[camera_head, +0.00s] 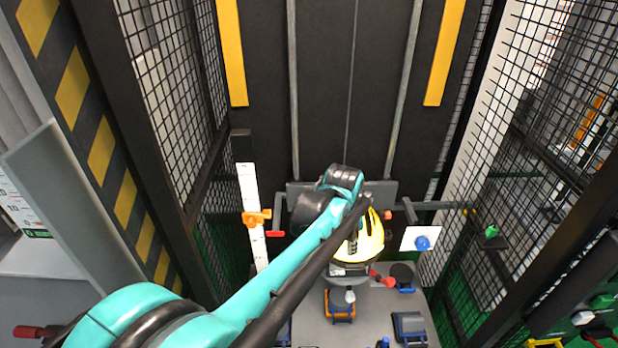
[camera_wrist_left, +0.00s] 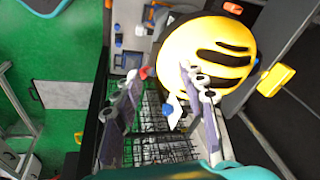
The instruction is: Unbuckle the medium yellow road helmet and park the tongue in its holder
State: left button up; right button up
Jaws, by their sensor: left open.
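The yellow helmet (camera_head: 372,243) with black vents sits on a grey stand in the middle of the head view, partly behind my left arm. It also shows large in the left wrist view (camera_wrist_left: 222,45). My left gripper (camera_wrist_left: 160,78) is open, its fingers pointing toward the helmet's lower side. One finger overlaps the helmet's edge in that view; whether it touches cannot be told. I see nothing held between the fingers. In the head view the fingertips are hard to make out against the helmet. The buckle, tongue and holder cannot be picked out. My right gripper is not seen.
A red lever (camera_head: 382,280) sticks out right of the stand. A blue and orange fixture (camera_head: 340,305) is in front. A white plate with a blue knob (camera_head: 423,243) stands right, an orange clamp (camera_head: 257,217) left. Black mesh walls (camera_head: 170,80) close both sides.

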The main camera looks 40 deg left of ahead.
pick_arm(q)
jog(key=w+a+m+g+h+p, duration=0.1)
jog(key=w+a+m+g+p, duration=0.25)
jog(key=a, duration=0.55)
jog(key=w+a+m+g+p, duration=0.1)
jog(key=w+a+m+p, duration=0.1)
jog(key=w+a+p, duration=0.4)
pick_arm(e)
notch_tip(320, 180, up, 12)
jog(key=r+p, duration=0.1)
pick_arm(q)
jog(key=shift+t, duration=0.25)
jog(key=s+f+b, duration=0.1)
jog(key=f+b, duration=0.1)
jog(key=f, duration=0.1)
jog(key=s+a+f+b, duration=0.1)
jog(key=f+b, duration=0.1)
jog(key=f, duration=0.2)
jog(key=s+f+b, duration=0.1)
jog(key=f+b, duration=0.1)
jog(key=f, duration=0.2)
jog(key=shift+a, duration=0.35)
jog(key=shift+f+b, duration=0.65)
jog(key=shift+b, duration=0.15)
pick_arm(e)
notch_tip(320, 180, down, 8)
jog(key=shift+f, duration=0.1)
pick_arm(q)
jog(key=c, duration=0.8)
jog(key=shift+o, duration=0.2)
